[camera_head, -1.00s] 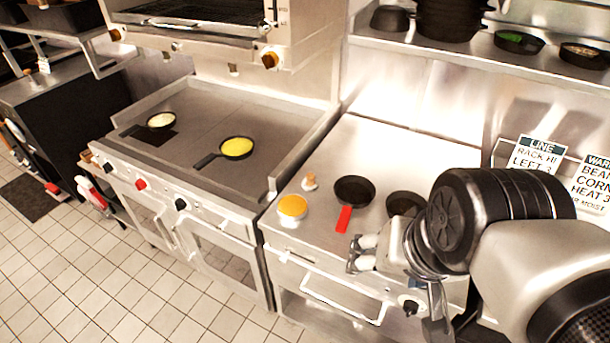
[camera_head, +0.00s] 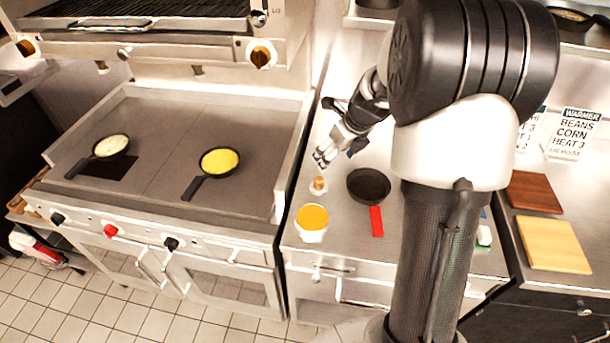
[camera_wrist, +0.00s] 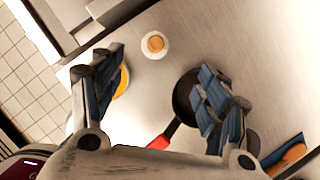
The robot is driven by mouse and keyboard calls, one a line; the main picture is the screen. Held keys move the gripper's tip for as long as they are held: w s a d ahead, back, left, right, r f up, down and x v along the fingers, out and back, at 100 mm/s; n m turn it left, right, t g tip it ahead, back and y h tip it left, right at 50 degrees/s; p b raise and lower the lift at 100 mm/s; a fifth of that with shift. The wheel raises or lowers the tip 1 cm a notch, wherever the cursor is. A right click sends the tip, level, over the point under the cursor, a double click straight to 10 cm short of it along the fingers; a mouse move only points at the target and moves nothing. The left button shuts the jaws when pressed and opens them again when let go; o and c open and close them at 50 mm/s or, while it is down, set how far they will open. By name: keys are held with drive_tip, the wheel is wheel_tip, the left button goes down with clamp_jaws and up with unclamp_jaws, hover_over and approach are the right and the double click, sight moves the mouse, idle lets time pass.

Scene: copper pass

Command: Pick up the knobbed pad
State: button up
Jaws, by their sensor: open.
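The knobbed pad (camera_head: 318,186) is a small pale disc with a wooden knob. It sits on the steel counter, behind the bowl of yellow-orange food and left of the red-handled pan. My gripper (camera_head: 326,155) is open and empty, above the counter just behind the pad in the head view. In the wrist view the pad (camera_wrist: 155,44) lies beyond the gap between the open fingers (camera_wrist: 162,85), its round knob seen from above. Nothing is between the fingers.
The bowl (camera_head: 312,222) stands in front of the pad. A black pan (camera_head: 368,186) with a red handle is to the right. The griddle (camera_head: 150,190) on the left holds two pans. Boards (camera_head: 556,244) lie at far right. My arm hides part of the counter.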

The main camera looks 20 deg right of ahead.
sight(320, 180)
drive_tip(key=b+x, duration=0.2)
drive_tip(key=x, duration=0.3)
drive_tip(key=b+x, duration=0.1)
drive_tip(key=x, duration=0.5)
drive_tip(key=shift+s+b, duration=0.25)
drive_tip(key=shift+b, duration=0.15)
drive_tip(key=b+x, duration=0.2)
drive_tip(key=x, duration=0.1)
drive_tip(key=b+x, duration=0.1)
drive_tip(key=x, duration=0.1)
drive_tip(key=shift+s+a+f, duration=0.25)
drive_tip(key=shift+f, duration=0.05)
drive_tip(key=shift+r, duration=0.1)
drive_tip(key=c, duration=1.1)
